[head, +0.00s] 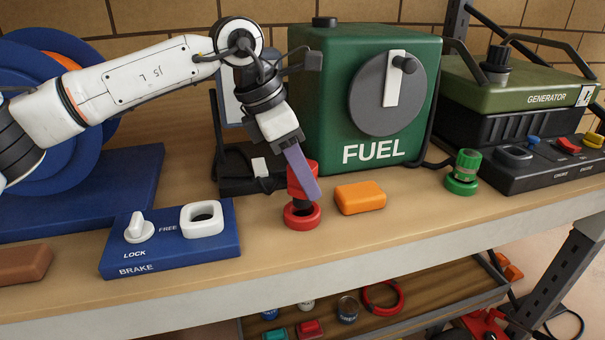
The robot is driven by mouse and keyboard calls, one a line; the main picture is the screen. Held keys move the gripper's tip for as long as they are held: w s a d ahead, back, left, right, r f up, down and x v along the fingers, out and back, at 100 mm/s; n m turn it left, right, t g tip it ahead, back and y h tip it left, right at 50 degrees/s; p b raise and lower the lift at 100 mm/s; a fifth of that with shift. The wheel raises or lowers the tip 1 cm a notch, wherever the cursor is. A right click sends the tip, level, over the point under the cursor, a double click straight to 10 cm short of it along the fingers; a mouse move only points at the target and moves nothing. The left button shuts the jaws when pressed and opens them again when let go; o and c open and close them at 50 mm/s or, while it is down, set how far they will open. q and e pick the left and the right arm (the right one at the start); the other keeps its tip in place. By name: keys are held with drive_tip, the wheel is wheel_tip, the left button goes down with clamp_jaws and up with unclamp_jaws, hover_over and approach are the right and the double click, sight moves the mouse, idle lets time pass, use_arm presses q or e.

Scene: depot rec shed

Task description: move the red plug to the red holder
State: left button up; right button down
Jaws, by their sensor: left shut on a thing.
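The red plug (297,172) is upright at the middle of the bench, partly hidden behind a purple-grey finger of my left gripper (301,176). My left gripper reaches down from above and is shut on the plug. The red holder (302,222) is a round red ring on the bench directly below the plug. A dark lower part of the plug shows at the ring's opening. I cannot tell how deep it sits in the ring. My right gripper is not in view.
An orange block (360,198) lies just right of the holder. The green FUEL tank (335,100) stands behind. A blue BRAKE box (172,262) is on the left, a green fitting (463,172) on the right. The bench's front edge (330,265) is close.

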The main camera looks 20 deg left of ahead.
use_arm(q)
drive_tip(key=shift+f+b, duration=1.1)
drive_tip(key=shift+f, duration=0.3)
idle(0.5)
drive_tip(key=o, duration=1.1)
